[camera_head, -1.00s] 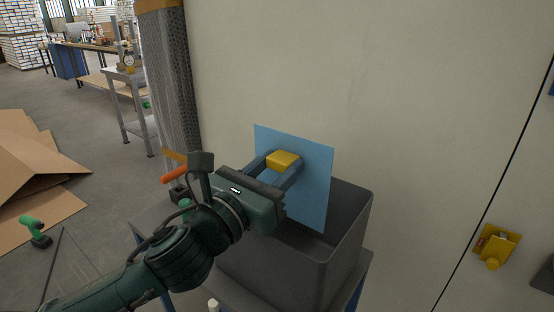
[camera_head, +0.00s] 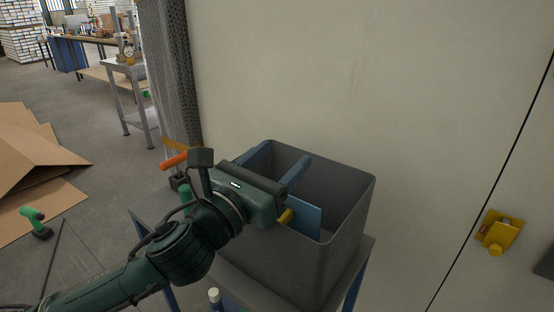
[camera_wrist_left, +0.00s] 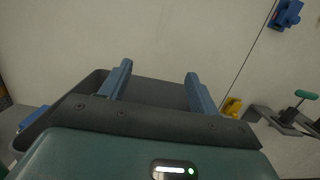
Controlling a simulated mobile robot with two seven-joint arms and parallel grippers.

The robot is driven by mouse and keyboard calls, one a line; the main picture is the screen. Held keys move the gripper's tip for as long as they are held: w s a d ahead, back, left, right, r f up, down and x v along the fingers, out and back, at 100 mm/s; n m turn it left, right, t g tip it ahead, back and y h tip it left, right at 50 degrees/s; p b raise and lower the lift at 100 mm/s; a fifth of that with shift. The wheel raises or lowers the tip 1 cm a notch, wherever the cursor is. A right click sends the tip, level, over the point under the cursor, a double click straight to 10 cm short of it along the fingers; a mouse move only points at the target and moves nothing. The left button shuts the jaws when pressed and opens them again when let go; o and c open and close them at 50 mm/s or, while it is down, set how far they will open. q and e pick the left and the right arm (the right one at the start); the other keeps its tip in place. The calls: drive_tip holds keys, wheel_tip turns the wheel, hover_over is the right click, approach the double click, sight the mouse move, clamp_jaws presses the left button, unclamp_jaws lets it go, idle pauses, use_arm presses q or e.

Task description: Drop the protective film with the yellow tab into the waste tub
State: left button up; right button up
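The protective film (camera_head: 306,215) is a blue sheet, now partly visible inside the grey waste tub (camera_head: 345,240), below and right of my left gripper. Its yellow tab (camera_head: 286,216) shows just under the gripper body. My left gripper (camera_head: 277,165) is over the tub's opening with its two blue fingers spread wide apart and nothing between them. In the left wrist view the open fingers (camera_wrist_left: 158,80) also show empty, with the tub (camera_wrist_left: 150,92) behind them. The film's lower part is hidden by the tub wall. My right gripper is not in view.
The tub stands on a small table (camera_head: 362,262) against a pale wall panel (camera_head: 350,80). A yellow latch (camera_head: 499,232) is on the wall at the right. Cardboard (camera_head: 35,165) and a green drill (camera_head: 36,222) lie on the floor at left.

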use_arm(q)
drive_tip(key=shift+o, duration=0.2)
drive_tip(key=shift+f+y, duration=0.3)
drive_tip(key=shift+f, duration=0.55)
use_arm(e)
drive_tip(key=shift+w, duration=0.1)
use_arm(q)
drive_tip(key=shift+s+a, duration=0.1)
drive_tip(key=r+p+v, duration=0.2)
drive_tip(key=p+v, duration=0.3)
drive_tip(key=v, duration=0.7)
drive_tip(key=shift+s+a+f+p, duration=0.3)
drive_tip(key=shift+s+f+p, duration=0.05)
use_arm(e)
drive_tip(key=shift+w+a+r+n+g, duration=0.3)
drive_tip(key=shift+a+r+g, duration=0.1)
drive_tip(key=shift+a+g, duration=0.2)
